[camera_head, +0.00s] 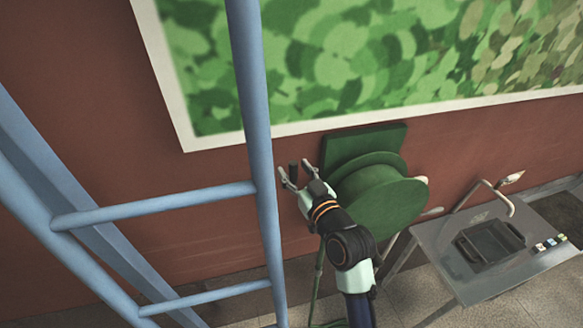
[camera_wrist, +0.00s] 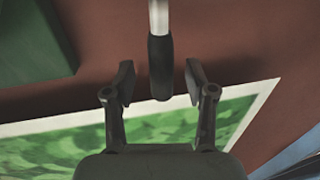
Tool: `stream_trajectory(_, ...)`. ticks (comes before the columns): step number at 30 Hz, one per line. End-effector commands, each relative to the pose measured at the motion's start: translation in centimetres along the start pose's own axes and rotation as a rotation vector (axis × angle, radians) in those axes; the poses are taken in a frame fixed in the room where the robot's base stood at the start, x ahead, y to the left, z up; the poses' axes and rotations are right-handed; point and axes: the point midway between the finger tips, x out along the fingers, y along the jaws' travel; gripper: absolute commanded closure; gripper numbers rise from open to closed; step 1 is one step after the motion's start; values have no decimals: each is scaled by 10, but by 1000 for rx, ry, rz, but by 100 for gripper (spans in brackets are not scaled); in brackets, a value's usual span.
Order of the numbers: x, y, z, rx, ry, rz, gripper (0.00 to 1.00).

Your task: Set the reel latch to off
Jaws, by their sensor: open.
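The green hose reel (camera_head: 385,195) is mounted on a green wall block (camera_head: 362,143). A lever with a black grip (camera_head: 293,172), which may be the reel latch, stands to the left of the reel. In the wrist view the lever's black grip (camera_wrist: 161,68) hangs from a pale metal rod, in line with the gap between my fingers. My gripper (camera_head: 295,175) is open, with one finger on each side of the grip. In the wrist view my gripper (camera_wrist: 160,83) shows gaps on both sides of the grip. The lever's base is out of sight.
A blue ladder (camera_head: 258,150) stands close on the left. A leaf-patterned picture (camera_head: 350,60) hangs above on the red wall. A grey metal sink table (camera_head: 480,255) with a tap stands at the right. A green hose (camera_head: 318,285) hangs below the reel.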

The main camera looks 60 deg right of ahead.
Motion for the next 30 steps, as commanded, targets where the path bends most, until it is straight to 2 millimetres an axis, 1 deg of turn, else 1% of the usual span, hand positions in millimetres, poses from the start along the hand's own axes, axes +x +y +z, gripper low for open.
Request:
stream_trajectory(3,8,0,0,-1,-1,0,44)
stream_trajectory(10,8,0,0,-1,0,0,44)
stream_trajectory(17,8,0,0,0,-1,0,83)
stream_trajectory(18,8,0,0,0,-1,0,89)
stream_trajectory(20,8,0,0,0,-1,0,99)
stream_trajectory(30,8,1,0,-5,-1,3,100)
